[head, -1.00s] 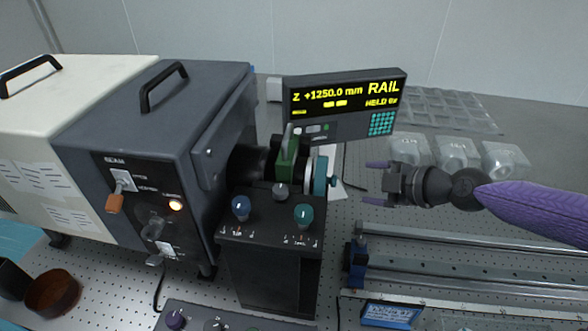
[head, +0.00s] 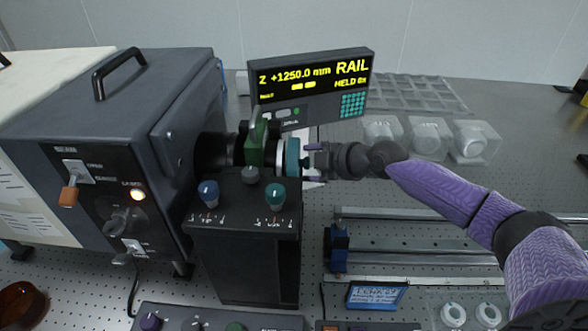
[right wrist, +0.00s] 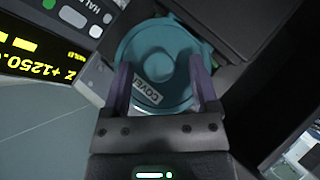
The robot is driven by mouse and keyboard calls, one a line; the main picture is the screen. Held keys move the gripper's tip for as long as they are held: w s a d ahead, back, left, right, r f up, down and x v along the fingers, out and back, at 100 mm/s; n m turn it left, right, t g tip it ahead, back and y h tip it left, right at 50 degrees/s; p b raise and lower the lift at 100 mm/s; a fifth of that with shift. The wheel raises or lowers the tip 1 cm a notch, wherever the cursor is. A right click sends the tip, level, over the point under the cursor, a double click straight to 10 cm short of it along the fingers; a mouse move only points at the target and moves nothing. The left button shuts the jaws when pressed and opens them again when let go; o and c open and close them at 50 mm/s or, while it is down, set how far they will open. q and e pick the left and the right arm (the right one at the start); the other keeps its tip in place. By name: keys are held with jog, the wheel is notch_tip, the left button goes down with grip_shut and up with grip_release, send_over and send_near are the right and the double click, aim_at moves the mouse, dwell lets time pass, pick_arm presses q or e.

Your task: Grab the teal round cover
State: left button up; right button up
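The teal round cover (head: 292,157) sits on the end of the black and silver barrel, to the right of the dark box. In the right wrist view the cover (right wrist: 180,97) faces me, with a raised round knob at its middle and a partly hidden label. My right gripper (head: 306,159) is right at the cover's face. Its two purple fingers stand apart, one on each side of the knob, in the right wrist view (right wrist: 162,78). I see a gap between fingers and knob; whether the tips touch the cover's face I cannot tell. My left gripper is out of view.
A black control stand (head: 244,235) with blue and teal knobs stands just below the cover. A display (head: 313,90) reading RAIL stands behind. Clear containers (head: 428,137) stand to the right. Metal rails (head: 430,246) run across the perforated table below my right arm.

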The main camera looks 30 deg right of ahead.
grip_shut()
